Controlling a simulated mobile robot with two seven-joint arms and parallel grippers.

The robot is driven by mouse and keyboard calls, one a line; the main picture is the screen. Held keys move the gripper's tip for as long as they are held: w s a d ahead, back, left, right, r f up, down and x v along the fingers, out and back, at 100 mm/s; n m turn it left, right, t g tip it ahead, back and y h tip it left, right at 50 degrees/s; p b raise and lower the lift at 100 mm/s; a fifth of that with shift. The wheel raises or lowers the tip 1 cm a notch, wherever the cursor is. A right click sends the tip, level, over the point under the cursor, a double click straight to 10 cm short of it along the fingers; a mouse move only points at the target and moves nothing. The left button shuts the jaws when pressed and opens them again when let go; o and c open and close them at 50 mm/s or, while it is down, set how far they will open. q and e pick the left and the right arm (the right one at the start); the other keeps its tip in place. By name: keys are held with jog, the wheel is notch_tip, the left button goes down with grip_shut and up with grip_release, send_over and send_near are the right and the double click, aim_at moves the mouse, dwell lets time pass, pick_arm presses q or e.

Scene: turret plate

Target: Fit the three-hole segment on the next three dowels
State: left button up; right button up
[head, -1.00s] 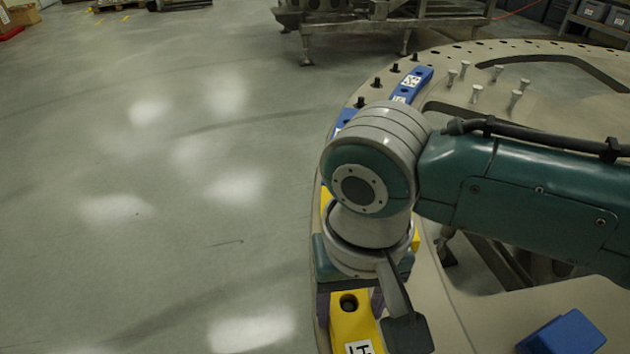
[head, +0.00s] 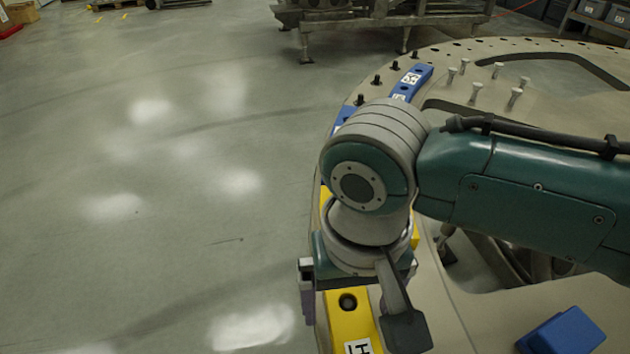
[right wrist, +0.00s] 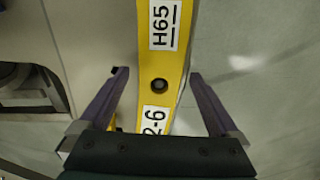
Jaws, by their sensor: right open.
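A yellow segment (head: 342,326) with a white label and a dark round hole lies along the left rim of the big plate. In the right wrist view it (right wrist: 165,70) shows labels "H65" and "2-6". My right gripper (right wrist: 158,75) is open, with one purple finger on each side of the segment and a gap to each. In the head view my wrist hides the middle of the yellow piece; yellow also shows above and beside it. I cannot tell whether a dowel fills the hole. My left gripper is not in view.
The beige round plate (head: 470,315) has cut-outs. Blue segments (head: 412,80) lie on its far rim, with black dowels (head: 377,80) beside them. Several silver pegs (head: 476,92) stand inward. A blue block (head: 562,333) lies at lower right. The floor at left is clear.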

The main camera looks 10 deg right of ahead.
notch_tip(320, 180, up, 10)
jog(key=p, duration=0.2)
jog(key=shift+p, duration=0.3)
dwell(0.4)
